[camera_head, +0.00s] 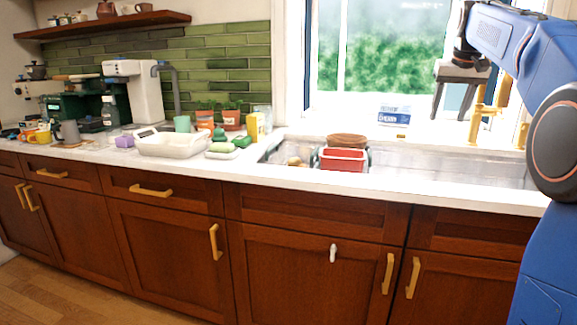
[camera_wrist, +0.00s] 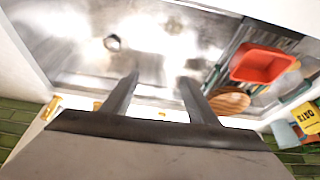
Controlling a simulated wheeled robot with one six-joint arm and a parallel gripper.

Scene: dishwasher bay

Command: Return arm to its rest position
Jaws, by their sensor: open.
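My gripper (camera_head: 447,98) is at the upper right of the head view, at the end of my blue arm. It hangs over the right part of the sink (camera_head: 450,165) with its fingers pointing down. In the wrist view the two dark fingers (camera_wrist: 158,88) stand well apart with nothing between them.
A red tub (camera_head: 343,159) and a brown woven-looking bowl (camera_head: 347,141) are at the sink's left end. A white basin (camera_head: 172,144), potted plants and a yellow box (camera_head: 255,127) stand on the counter further left. A gold faucet (camera_head: 482,115) rises behind the sink near my gripper.

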